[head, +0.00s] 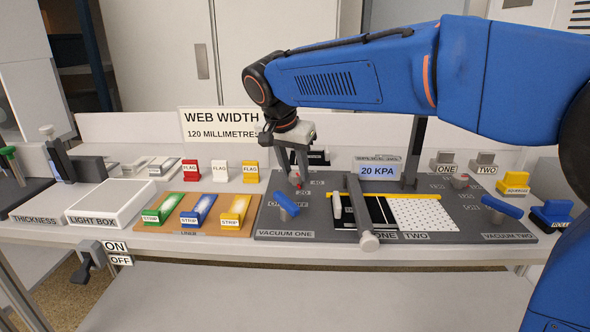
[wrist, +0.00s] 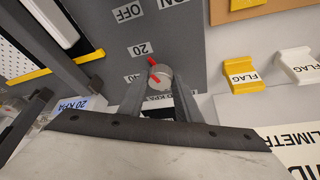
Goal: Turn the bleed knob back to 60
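The bleed knob (wrist: 160,76) is a small round grey knob with a red pointer on the grey vacuum panel (head: 272,226). In the wrist view the pointer aims closest to the printed 20; a 40 shows beside it, and no 60 is readable. The knob also shows in the head view (head: 295,179). My gripper (wrist: 159,88) points down over it, one finger on each side. The knob fills the gap, so the fingers look shut on it, though contact is hard to see. A display (head: 378,171) reads 20 KPA.
A blue handle (head: 286,205) stands left on the panel, near my gripper. A bar (head: 362,225) crosses the web, with a white dotted sheet (head: 425,213) to its right. Red, white and yellow flags (head: 250,171) stand left, behind coloured strips (head: 197,214). A second knob (head: 460,181) is at right.

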